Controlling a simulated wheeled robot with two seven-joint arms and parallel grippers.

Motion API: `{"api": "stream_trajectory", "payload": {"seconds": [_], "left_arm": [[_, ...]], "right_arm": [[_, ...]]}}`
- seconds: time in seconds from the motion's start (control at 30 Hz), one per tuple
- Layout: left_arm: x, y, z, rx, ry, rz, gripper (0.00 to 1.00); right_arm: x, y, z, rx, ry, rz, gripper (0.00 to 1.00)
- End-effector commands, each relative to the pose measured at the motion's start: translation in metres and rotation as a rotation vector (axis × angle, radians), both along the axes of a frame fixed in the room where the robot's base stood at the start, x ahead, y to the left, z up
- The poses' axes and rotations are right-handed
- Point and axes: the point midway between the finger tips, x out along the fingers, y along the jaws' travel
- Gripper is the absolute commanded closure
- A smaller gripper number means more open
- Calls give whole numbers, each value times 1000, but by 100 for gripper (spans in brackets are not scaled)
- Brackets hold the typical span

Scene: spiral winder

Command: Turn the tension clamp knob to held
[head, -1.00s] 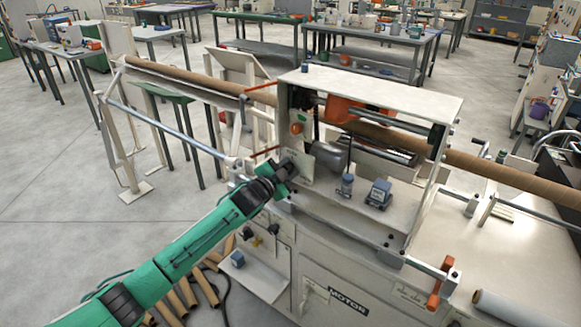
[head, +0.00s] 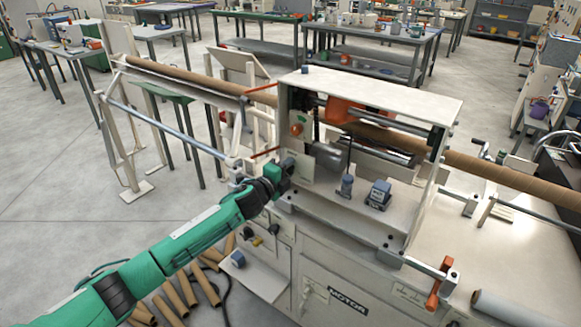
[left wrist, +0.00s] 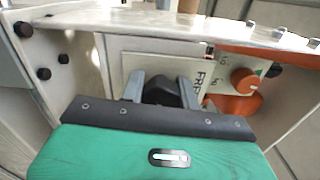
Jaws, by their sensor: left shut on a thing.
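The spiral winder (head: 370,88) stands in the middle of the head view. My left gripper (head: 284,170) is at the left end of its housing, against the front panel. In the left wrist view its two grey fingers (left wrist: 160,88) are shut on a black knob (left wrist: 163,93), one finger on each side. The knob sits in front of a pale panel with a partly covered label (left wrist: 202,75) that begins "FRE". The knob's pointer and any "held" mark are hidden. My right gripper is not in view.
An orange-red round knob (left wrist: 243,80) sits right of the fingers; it also shows in the head view (head: 296,130). The housing's top edge (left wrist: 170,25) overhangs. A long brown tube (head: 490,168) runs through the winder. Loose brown tubes (head: 190,290) lie on the floor below my arm.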

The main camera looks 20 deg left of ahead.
Motion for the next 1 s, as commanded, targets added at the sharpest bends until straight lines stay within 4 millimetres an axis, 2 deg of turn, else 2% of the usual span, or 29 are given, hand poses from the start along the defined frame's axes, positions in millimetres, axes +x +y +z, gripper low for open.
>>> {"api": "stream_trajectory", "payload": {"seconds": [0.33,0.87,0.9,0.97,1.0], "left_arm": [[0,0,-1,120,-41,-1,92],[0,0,-1,140,-49,-1,92],[0,0,-1,140,-49,-1,61],[0,0,-1,140,-49,0,49],[0,0,-1,139,-48,0,47]], "right_arm": [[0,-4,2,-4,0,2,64],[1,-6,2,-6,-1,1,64],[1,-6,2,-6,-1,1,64],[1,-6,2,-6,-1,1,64],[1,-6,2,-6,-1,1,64]]}}
